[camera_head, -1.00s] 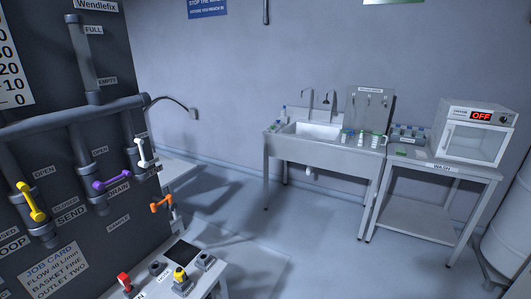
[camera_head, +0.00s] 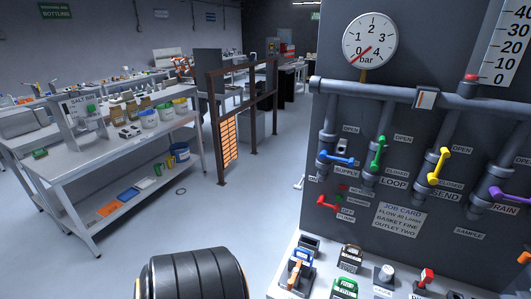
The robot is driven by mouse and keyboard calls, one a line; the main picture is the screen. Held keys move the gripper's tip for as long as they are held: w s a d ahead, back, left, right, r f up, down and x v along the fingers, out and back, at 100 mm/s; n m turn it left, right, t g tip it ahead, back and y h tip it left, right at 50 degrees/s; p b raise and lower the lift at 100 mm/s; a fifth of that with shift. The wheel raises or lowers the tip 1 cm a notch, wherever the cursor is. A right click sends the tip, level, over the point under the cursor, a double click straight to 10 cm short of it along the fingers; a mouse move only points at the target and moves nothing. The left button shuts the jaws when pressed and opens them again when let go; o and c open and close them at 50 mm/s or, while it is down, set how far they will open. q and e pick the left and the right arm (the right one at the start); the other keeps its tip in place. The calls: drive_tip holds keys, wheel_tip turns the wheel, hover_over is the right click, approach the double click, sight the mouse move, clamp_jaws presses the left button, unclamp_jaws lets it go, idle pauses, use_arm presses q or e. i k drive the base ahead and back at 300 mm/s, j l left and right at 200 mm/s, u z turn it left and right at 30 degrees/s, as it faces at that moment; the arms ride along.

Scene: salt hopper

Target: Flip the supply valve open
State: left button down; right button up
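The supply valve's blue handle (camera_head: 337,158) is on the dark panel at the right, just above the SUPPLY label. The handle lies nearly level across its grey vertical pipe, with OPEN marked above it. A round pressure gauge (camera_head: 370,40) sits above it, its red needle at the low end near 0. Neither gripper is in view, and nothing touches the blue handle.
Green loop (camera_head: 378,152), yellow send (camera_head: 438,165) and purple drain (camera_head: 507,195) handles stand to the right. A bench (camera_head: 327,292) with switches juts out below the panel. A laden table (camera_head: 110,160) and brown frame (camera_head: 215,130) are left, with clear floor between.

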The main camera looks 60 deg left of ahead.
sight(324, 154)
drive_tip(key=u, duration=1.45)
